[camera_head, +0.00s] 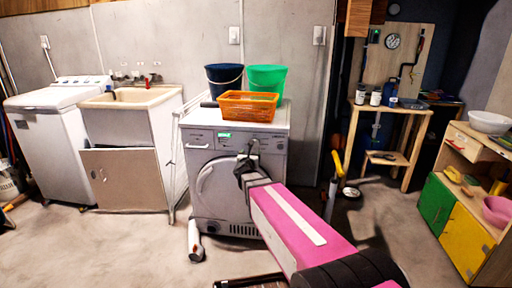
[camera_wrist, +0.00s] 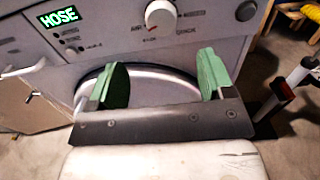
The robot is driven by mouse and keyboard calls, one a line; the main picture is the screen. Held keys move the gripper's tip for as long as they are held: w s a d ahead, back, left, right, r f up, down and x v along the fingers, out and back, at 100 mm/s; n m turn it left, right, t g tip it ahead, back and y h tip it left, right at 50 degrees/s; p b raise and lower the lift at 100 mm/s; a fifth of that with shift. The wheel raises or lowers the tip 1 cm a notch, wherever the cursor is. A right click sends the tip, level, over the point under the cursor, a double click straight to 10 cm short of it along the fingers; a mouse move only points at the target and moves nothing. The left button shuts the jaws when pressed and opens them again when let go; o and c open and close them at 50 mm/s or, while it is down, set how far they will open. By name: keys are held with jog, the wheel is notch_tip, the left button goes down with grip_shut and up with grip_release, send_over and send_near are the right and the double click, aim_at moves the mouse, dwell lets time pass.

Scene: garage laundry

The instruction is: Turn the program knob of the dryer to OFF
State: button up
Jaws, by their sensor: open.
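The dryer (camera_head: 212,205) is a white front-loader with a round door. In the wrist view its control panel (camera_wrist: 105,22) crosses the top, with a lit green display reading "HOSE" (camera_wrist: 59,16). A round white knob (camera_wrist: 160,14) sits near the top middle, with small printed labels and a red mark below it; its setting is not legible. A second, smaller knob (camera_wrist: 246,10) is to its right. My gripper (camera_wrist: 163,82) is open and empty, its two green fingers apart, below the white knob in the picture and in front of the door. In the head view my gripper (camera_head: 245,163) hides part of the panel's right side.
An orange basket (camera_head: 248,106), a dark blue bucket (camera_head: 224,80) and a green bucket (camera_head: 266,78) stand on the dryer. A sink cabinet (camera_head: 130,178) and a white top-loading machine (camera_head: 60,150) are to the left. A yellow-handled tool (camera_head: 338,163) stands at right. Floor in front is mostly clear.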

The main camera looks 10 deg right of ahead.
jog(key=x, duration=1)
jog(key=shift+w+d, duration=0.15)
jog(key=shift+w, duration=0.25)
jog(key=c, duration=0.9)
